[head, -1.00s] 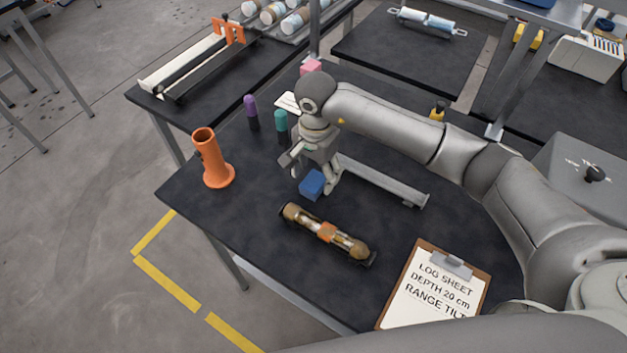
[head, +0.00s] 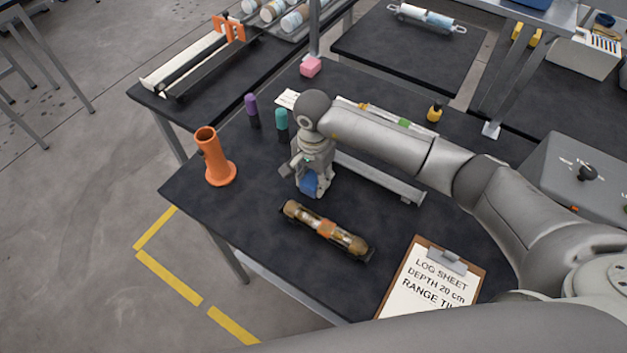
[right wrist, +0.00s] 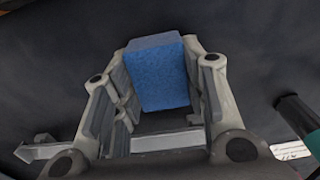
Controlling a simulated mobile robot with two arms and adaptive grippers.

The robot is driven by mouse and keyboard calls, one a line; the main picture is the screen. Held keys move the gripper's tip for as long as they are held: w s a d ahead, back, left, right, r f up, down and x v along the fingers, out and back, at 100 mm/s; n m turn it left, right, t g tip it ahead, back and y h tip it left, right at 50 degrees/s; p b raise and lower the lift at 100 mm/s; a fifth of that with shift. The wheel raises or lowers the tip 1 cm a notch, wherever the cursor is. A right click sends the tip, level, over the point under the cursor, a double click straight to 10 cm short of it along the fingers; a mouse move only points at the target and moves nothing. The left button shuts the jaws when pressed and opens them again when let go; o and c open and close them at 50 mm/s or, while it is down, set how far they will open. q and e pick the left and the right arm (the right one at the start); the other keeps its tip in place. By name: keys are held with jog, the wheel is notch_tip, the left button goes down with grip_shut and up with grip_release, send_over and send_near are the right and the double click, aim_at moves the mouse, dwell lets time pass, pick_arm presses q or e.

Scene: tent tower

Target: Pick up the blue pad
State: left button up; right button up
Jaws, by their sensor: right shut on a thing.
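The blue pad (head: 308,185) is a small blue block on the dark table, partly hidden by my right gripper (head: 314,188) in the head view. In the right wrist view the pad (right wrist: 157,75) sits between the two fingers of the right gripper (right wrist: 158,92). The fingers are shut on its sides. I cannot tell whether the pad is clear of the table. My left gripper is not in view.
A brown core tube in a cradle (head: 325,231) lies in front of the gripper. An orange holder (head: 214,160) stands at the left, with purple (head: 252,108) and teal (head: 282,122) markers behind. A clipboard (head: 433,283) lies at the front right. A grey rail (head: 385,180) lies behind.

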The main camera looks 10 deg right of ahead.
aim_at(314, 178)
jog(key=shift+w+r, duration=0.1)
jog(key=shift+r, duration=0.35)
notch_tip(314, 178, up, 2)
jog(key=shift+r+b, duration=0.15)
jog(key=shift+b, duration=0.4)
jog(key=s+r+b, duration=0.5)
jog(key=s+r, duration=0.4)
jog(key=s, duration=0.5)
jog(key=shift+a+r, duration=0.2)
jog(key=shift+r, duration=0.2)
jog(key=shift+o, duration=0.6)
